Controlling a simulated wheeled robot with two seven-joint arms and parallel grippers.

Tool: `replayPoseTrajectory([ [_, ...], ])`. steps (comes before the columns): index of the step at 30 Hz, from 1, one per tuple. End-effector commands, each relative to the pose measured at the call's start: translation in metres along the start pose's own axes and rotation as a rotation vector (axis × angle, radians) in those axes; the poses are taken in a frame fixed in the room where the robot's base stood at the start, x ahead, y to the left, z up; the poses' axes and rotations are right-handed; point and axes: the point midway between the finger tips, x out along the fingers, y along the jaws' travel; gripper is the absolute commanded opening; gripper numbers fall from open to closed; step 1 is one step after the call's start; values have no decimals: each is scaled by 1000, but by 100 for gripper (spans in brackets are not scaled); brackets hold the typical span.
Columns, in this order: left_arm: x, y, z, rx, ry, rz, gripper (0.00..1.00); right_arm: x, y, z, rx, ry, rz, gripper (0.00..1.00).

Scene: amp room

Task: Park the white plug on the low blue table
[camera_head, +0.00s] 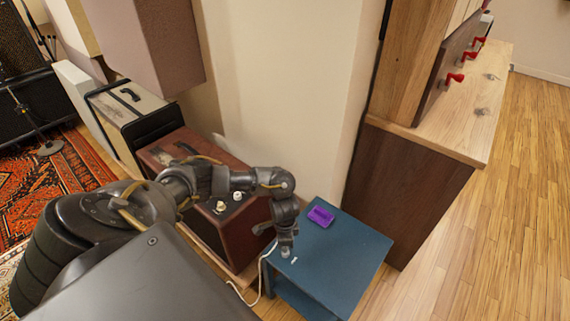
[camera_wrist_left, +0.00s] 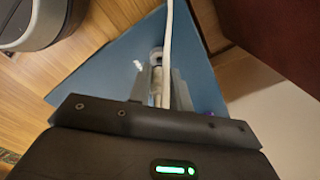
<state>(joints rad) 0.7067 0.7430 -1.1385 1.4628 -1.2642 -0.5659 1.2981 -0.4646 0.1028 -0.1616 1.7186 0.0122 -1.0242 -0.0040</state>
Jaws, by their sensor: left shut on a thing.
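The low blue table (camera_head: 335,252) stands at the lower middle of the head view; its top fills much of the left wrist view (camera_wrist_left: 105,75). My left gripper (camera_head: 287,249) points down over the table's left part. In the left wrist view, my left gripper (camera_wrist_left: 160,88) is shut on the white plug (camera_wrist_left: 157,80), with its white cable (camera_wrist_left: 167,30) running up and away. In the head view the fingers mostly hide the plug, and the cable (camera_head: 261,272) hangs off the table's left side. I cannot tell whether the plug touches the tabletop. My right gripper is not in view.
A purple box (camera_head: 320,216) lies on the table's back part. A brown amp (camera_head: 228,235) with knobs stands left of the table. A dark wooden cabinet (camera_head: 408,190) stands behind right. The table's right and front parts are clear.

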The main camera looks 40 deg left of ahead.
Motion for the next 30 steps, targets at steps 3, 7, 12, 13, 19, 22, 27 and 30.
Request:
replayPoseTrajectory([
  [3,0,0,0,0,0,0,0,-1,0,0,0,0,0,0],
  [7,-1,0,0,0,0,0,0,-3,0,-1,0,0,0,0],
  [12,-1,0,0,0,0,1,0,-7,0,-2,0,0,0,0],
  [13,-1,0,0,0,0,1,0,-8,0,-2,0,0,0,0],
  [19,0,0,0,0,0,0,0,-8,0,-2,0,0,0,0],
  [22,0,0,0,0,0,0,0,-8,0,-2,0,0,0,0],
  [27,0,0,0,0,0,0,0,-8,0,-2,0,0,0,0],
  [30,0,0,0,0,0,0,0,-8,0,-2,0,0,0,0],
])
